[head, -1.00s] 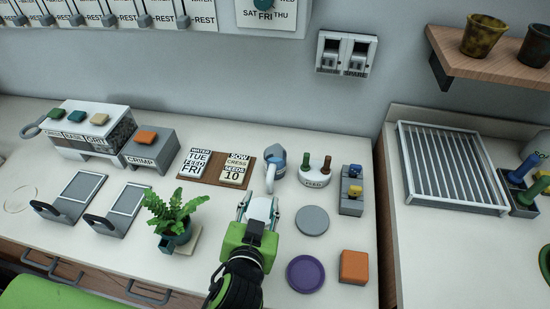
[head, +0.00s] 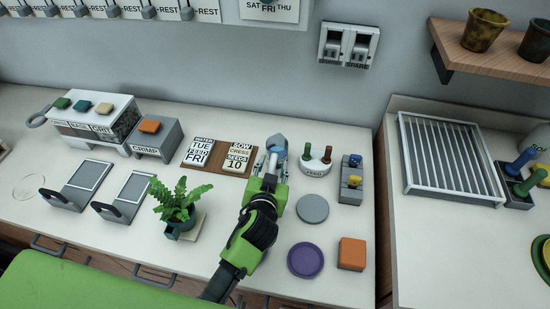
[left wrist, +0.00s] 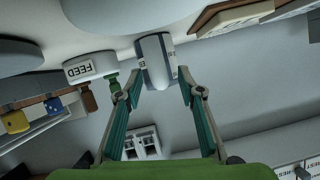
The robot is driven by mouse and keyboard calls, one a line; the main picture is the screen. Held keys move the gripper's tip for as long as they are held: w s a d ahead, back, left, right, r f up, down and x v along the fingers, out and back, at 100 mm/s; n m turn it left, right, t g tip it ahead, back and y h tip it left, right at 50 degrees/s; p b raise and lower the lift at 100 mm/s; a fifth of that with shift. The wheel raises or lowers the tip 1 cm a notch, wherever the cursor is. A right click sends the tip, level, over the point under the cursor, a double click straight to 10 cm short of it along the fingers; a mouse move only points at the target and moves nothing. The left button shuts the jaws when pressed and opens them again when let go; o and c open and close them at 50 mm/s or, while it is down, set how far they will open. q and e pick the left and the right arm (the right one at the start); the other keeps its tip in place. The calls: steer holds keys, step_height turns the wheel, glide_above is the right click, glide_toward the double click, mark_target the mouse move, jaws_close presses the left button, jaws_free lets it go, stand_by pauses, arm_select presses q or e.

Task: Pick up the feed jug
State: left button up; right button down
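The blue-grey jug (head: 277,143), which I take for the feed jug, stands on the counter right of the seed and feed cards, partly hidden by my left gripper (head: 271,163). In the left wrist view the picture is upside down, and the jug (left wrist: 155,62) appears between the fingertips of my left gripper (left wrist: 162,80). The fingers are spread on either side of it, with a narrow gap at the tips; I cannot tell whether either touches. Its side label is too small to read. My right gripper is not in view.
A white round FEED holder (head: 315,166) with brown and green pegs stands close right of the jug. A grey disc (head: 312,209), purple disc (head: 306,260) and orange block (head: 351,253) lie nearer. A potted fern (head: 176,205) stands left of my arm.

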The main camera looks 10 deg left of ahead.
arm_select(q)
steer(key=shift+w+a+f, duration=0.1)
steer(key=shift+w+f, duration=0.15)
steer(key=shift+w, duration=0.3)
jaws_close()
steer(key=shift+r, duration=0.1)
